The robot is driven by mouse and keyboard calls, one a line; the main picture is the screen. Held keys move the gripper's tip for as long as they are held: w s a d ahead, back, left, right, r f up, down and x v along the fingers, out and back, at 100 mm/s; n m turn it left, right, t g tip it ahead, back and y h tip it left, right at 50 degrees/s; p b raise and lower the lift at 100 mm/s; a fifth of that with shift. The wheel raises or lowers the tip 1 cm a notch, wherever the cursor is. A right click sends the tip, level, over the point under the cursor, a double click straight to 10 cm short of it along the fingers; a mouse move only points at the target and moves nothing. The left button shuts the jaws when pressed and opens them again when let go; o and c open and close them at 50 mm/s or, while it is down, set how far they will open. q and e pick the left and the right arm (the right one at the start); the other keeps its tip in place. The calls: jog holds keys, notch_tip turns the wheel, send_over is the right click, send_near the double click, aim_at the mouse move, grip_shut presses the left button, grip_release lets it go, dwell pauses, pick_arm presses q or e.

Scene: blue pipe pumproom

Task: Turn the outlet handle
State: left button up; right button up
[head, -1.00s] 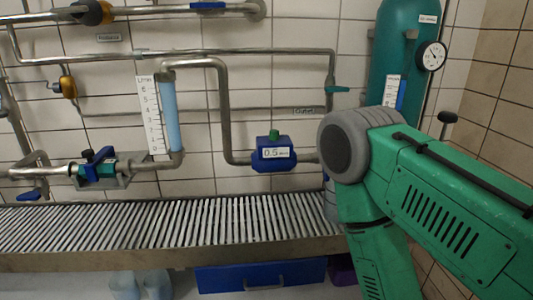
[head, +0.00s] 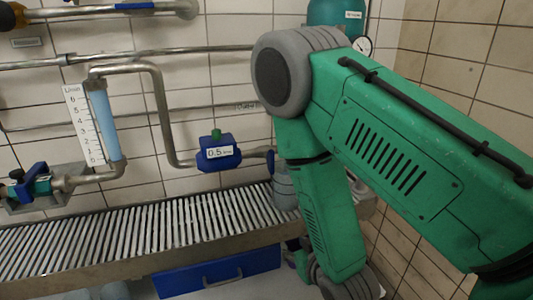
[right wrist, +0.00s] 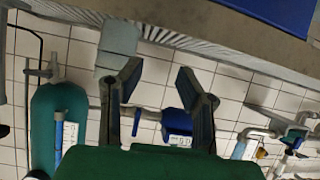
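My right gripper (right wrist: 158,68) is open in the right wrist view, its two dark fingers spread with nothing held between them. That view is upside down. A small blue handle (right wrist: 137,121) on the pipe appears between the fingers, beyond them and apart. In the head view the blue handle (head: 271,160) shows just right of the blue meter box (head: 218,152) marked 0.5, close to my right arm. I cannot tell for certain which handle is the outlet one. My right arm hides the pipe further right. My left gripper is not seen.
A slatted metal shelf (head: 140,232) runs below the pipes, with a grey container (head: 284,188) at its right end. A flow gauge tube (head: 102,123) stands at left. A teal tank (head: 335,12) with a pressure dial is partly behind my arm. A blue drawer (head: 215,273) is below the shelf.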

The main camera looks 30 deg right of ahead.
aim_at(273, 162)
jog(key=w+d+r+t+h, duration=0.1)
jog(key=w+r+t, duration=0.15)
jog(key=r, duration=0.45)
jog(key=w+r+t+h, duration=0.1)
jog(key=w+r+t, duration=0.15)
jog(key=r, duration=0.45)
jog(key=shift+m, duration=0.4)
jog(key=x, duration=0.8)
jog(key=p+x, duration=0.1)
jog(key=x, duration=0.3)
jog(key=shift+w+d+f, duration=0.15)
jog(key=shift+w+f, duration=0.2)
grip_shut()
